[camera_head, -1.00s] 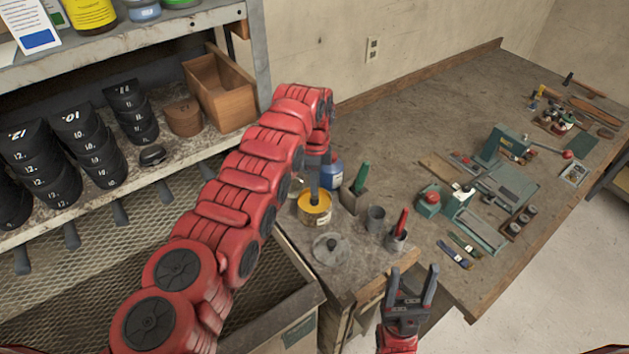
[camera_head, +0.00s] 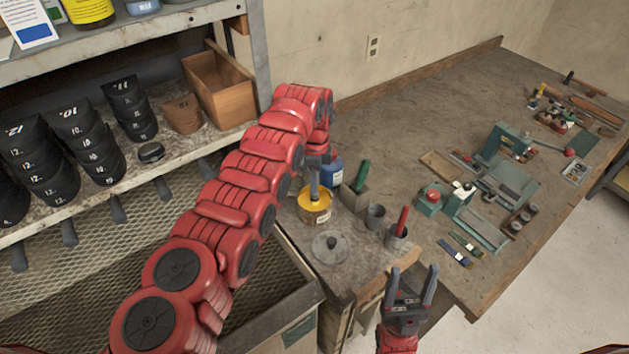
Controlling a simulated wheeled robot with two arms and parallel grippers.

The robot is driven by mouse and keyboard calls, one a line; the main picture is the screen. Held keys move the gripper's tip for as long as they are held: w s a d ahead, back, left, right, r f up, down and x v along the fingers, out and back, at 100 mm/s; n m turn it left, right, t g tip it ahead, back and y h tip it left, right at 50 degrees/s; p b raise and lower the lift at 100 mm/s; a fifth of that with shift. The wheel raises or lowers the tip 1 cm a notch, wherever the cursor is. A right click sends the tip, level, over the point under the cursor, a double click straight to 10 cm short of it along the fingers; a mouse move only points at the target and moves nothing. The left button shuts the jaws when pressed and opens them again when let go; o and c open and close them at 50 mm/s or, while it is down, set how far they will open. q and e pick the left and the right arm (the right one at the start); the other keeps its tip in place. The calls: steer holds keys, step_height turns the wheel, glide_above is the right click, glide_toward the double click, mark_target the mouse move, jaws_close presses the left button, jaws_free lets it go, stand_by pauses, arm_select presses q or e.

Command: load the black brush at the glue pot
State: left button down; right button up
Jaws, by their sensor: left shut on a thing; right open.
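The glue pot (camera_head: 321,217) stands open near the bench's front left corner, with yellow glue (camera_head: 315,199) showing inside. My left gripper (camera_head: 317,162) is above the pot, pointing down and shut on a grey stem that I take for the black brush (camera_head: 314,184). The stem's lower end meets the glue inside the pot; its bristles cannot be seen. My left arm hides part of the grip. My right gripper (camera_head: 412,288) is open and empty, in front of the bench edge.
The pot's lid (camera_head: 331,246) lies in front of it. A blue bottle (camera_head: 332,172), a holder with a green handle (camera_head: 362,177), a grey cup (camera_head: 376,216) and a cup with a red handle (camera_head: 401,222) stand close by. Bare bench (camera_head: 400,130) lies behind.

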arm_select(q)
steer(key=shift+s+f+b, duration=0.1)
steer(key=shift+f+b, duration=0.05)
steer(key=shift+b, duration=0.35)
stand_by(1.5)
steer(key=shift+r, duration=3.6)
steer(key=shift+f, duration=0.1)
